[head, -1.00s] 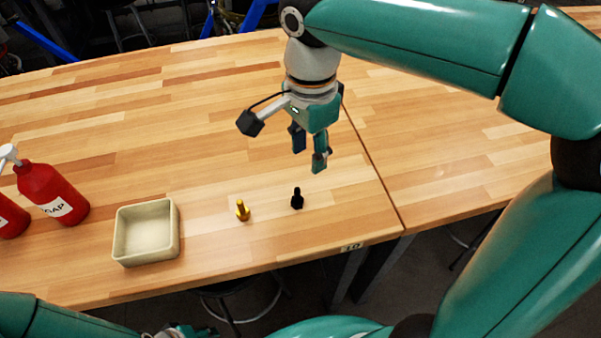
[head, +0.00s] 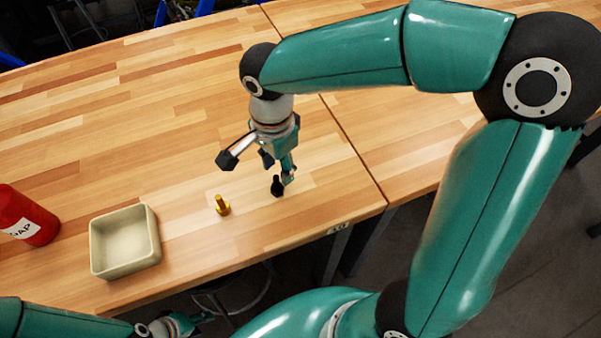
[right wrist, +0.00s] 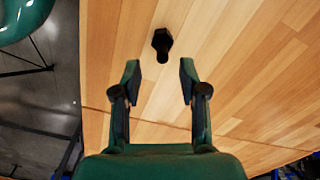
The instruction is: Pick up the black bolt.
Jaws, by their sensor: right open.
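Further left are an empty beige square tray (head: 97,253) and a red soap bottle (head: 25,216). A seam between tables runs on the right. The table behind is clear.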

